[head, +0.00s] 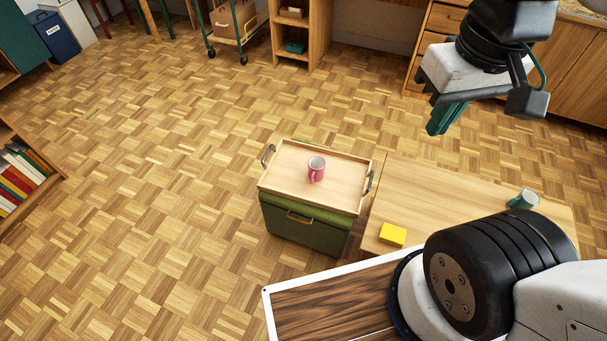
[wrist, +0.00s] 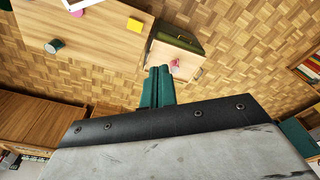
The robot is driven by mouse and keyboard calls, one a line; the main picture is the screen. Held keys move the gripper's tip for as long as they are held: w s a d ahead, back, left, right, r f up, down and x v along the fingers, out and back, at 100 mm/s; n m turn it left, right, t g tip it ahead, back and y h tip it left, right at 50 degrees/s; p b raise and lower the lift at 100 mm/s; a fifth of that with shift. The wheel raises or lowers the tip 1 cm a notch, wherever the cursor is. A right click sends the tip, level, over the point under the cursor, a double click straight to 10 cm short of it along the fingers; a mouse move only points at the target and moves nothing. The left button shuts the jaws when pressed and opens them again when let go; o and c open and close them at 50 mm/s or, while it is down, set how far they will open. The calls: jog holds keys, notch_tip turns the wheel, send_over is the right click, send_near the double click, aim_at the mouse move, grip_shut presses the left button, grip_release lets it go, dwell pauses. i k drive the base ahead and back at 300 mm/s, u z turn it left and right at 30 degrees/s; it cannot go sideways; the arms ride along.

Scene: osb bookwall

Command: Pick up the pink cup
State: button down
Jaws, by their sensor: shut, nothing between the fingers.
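The pink cup (head: 316,168) stands upright in a wooden tray (head: 284,188) with dark handles, on top of a green box (head: 295,222). In the wrist view the pink cup (wrist: 174,63) shows just past the fingertips, inside the tray (wrist: 188,69). My gripper (head: 437,132) is raised at the upper right of the head view, well apart from the cup. Its green fingers are together and hold nothing; they show in the wrist view as well (wrist: 158,72).
A low wooden table (head: 410,195) beside the tray bears a yellow block (head: 392,234) and a teal cup (head: 524,199). A bookshelf (head: 22,180) stands at the left edge. A trolley (head: 232,22) and cabinets line the back. The parquet floor between is clear.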

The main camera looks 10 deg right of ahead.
aim_at(316, 164)
jog(key=u, duration=2.25)
jog(key=i, duration=1.7)
jog(key=z, duration=3.45)
